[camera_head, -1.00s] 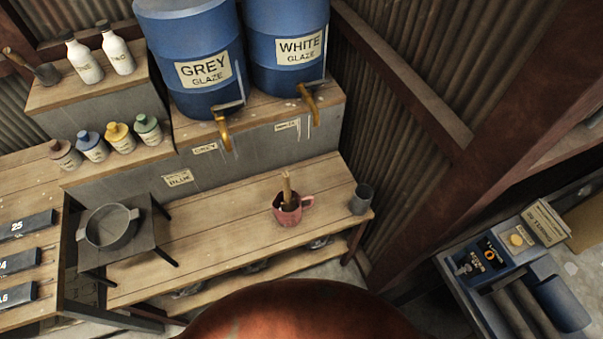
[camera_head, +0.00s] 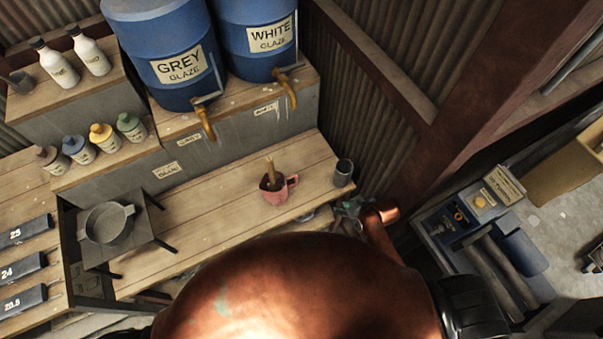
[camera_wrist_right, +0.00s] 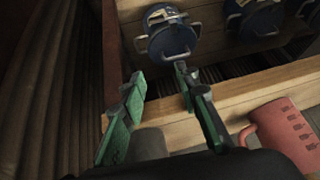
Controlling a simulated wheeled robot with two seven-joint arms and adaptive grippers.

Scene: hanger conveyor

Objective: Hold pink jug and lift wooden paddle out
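The pink jug (camera_head: 275,195) stands upright on the wooden bench, its handle toward the right. The wooden paddle (camera_head: 269,170) stands in the jug, its handle sticking up; its lower end is hidden inside. In the right wrist view the jug (camera_wrist_right: 287,135) is at the lower right, partly cut off, with its handle toward the gripper. My right gripper (camera_head: 350,212) is at the bench's front edge, right of the jug and apart from it. In the wrist view its green fingers (camera_wrist_right: 160,76) are spread with nothing held between them. My left gripper is not in view.
A grey metal cup (camera_head: 343,172) stands on the bench just behind my right gripper. A grey pot (camera_head: 106,226) sits on a small stand at left. Blue glaze barrels (camera_head: 160,50) with brass taps stand above the bench. The bench left of the jug is clear.

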